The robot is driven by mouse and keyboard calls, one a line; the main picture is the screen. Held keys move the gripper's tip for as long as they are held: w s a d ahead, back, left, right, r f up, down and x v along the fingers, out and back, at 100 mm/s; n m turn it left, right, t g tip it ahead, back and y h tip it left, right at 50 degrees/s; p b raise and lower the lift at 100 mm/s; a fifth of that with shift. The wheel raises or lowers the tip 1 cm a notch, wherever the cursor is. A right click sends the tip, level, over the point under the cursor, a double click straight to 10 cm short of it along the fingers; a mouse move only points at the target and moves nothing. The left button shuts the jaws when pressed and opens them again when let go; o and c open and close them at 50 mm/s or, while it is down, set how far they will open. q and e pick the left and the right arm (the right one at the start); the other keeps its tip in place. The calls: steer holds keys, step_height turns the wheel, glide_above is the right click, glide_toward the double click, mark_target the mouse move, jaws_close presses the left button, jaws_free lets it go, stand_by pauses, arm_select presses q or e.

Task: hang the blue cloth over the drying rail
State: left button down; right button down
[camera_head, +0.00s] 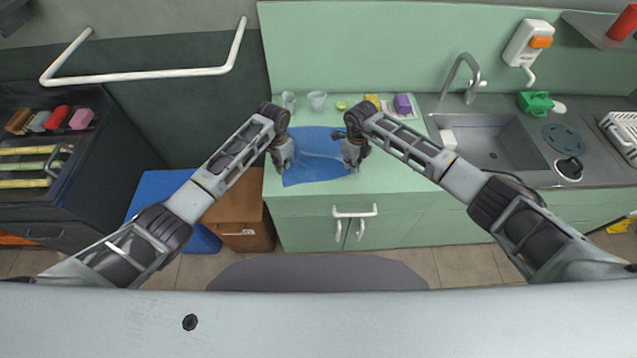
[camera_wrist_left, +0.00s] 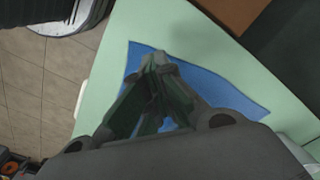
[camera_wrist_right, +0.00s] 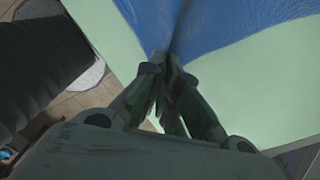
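The blue cloth (camera_head: 315,170) lies spread on the green counter (camera_head: 400,180), with a crease running between my grippers. My left gripper (camera_head: 287,163) is over the cloth's left part; in the left wrist view its fingertips (camera_wrist_left: 157,60) meet on the cloth (camera_wrist_left: 215,90) near an edge. My right gripper (camera_head: 352,160) is at the cloth's right side; in the right wrist view its fingertips (camera_wrist_right: 168,65) are closed where the cloth (camera_wrist_right: 210,25) gathers into a fold. The white drying rail (camera_head: 150,75) is on the wall at the upper left, empty.
Cups (camera_head: 317,100), a yellow item (camera_head: 372,101) and a purple block (camera_head: 403,103) stand behind the cloth. A sink (camera_head: 490,140) with a tap is to the right. A dark cabinet (camera_head: 100,150), a blue bin (camera_head: 155,190) and a brown box (camera_head: 240,215) are at the left.

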mark_target(290, 180)
arm_select(q)
steer(key=c, duration=1)
jaws_free()
steer(key=shift+c, duration=0.2)
steer(key=shift+r, duration=0.1)
steer(key=c, duration=0.3)
step_height(290, 180, up, 6)
steer(key=s+d+n, duration=0.1)
steer(key=d, duration=0.1)
steer(key=shift+s+f, duration=0.2)
steer(key=shift+f, duration=0.05)
steer(key=shift+f, duration=0.15)
steer(key=shift+f, duration=4.85)
steer(key=shift+c, duration=0.2)
